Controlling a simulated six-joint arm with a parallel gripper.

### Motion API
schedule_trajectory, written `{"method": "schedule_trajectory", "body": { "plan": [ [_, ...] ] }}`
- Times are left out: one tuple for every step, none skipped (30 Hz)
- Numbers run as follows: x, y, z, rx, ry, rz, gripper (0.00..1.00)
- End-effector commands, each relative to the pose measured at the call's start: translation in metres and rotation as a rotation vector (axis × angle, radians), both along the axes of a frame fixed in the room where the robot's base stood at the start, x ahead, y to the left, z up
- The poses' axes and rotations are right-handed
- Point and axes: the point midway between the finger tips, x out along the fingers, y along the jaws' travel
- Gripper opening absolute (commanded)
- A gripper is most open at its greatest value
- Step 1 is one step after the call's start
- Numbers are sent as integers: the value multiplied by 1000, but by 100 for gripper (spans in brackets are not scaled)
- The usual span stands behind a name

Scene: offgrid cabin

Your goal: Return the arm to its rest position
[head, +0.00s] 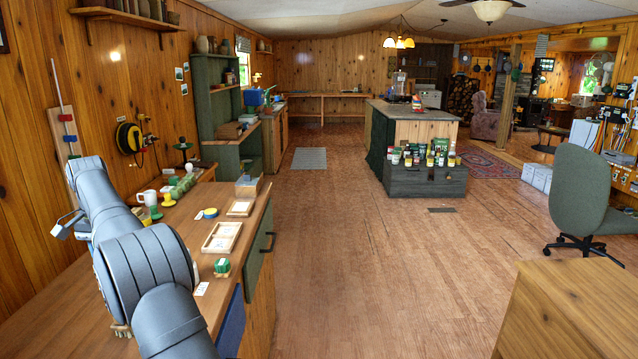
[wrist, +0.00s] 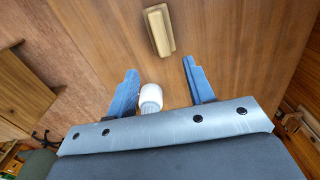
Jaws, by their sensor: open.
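My gripper (wrist: 160,66) shows in the wrist view with its two blue fingers spread wide apart. Nothing is clamped between them. A white round-topped object (wrist: 151,96) shows between the fingers, close to the left one but not visibly gripped. Beyond the fingertips, a pale wooden block (wrist: 159,30) lies on the brown wooden surface. In the head view my grey arm reaches over the wooden counter (head: 60,315) at the left. I cannot clearly make out the gripper there.
A tan object (head: 122,329) shows beside my arm's lower part. The wood-panelled wall is close at left. Open floor (head: 320,240) lies right.

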Motion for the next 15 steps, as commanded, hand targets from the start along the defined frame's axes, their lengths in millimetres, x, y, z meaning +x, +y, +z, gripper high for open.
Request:
{"method": "schedule_trajectory", "body": {
  "plan": [
    [-1,-1,-10,-4,3,0,48],
    [-1,0,-15,-3,3,0,48],
    [0,0,-24,-3,3,0,48],
    [-1,0,-30,-3,3,0,48],
    [-1,-1,-36,-3,3,0,48],
    [-1,-1,-44,-4,4,0,48],
    [0,0,-50,-3,3,0,48],
    [-1,-1,-56,-3,3,0,48],
    [-1,-1,-64,-3,3,0,48],
    [-1,-1,-70,-3,3,0,48],
    [-1,-1,-76,-3,3,0,48],
    [-1,-1,-84,-3,3,0,48],
    [-1,-1,-90,-3,3,0,48],
    [0,0,-96,-3,2,0,48],
    [-1,-1,-104,-3,3,0,48]
  ]
}}
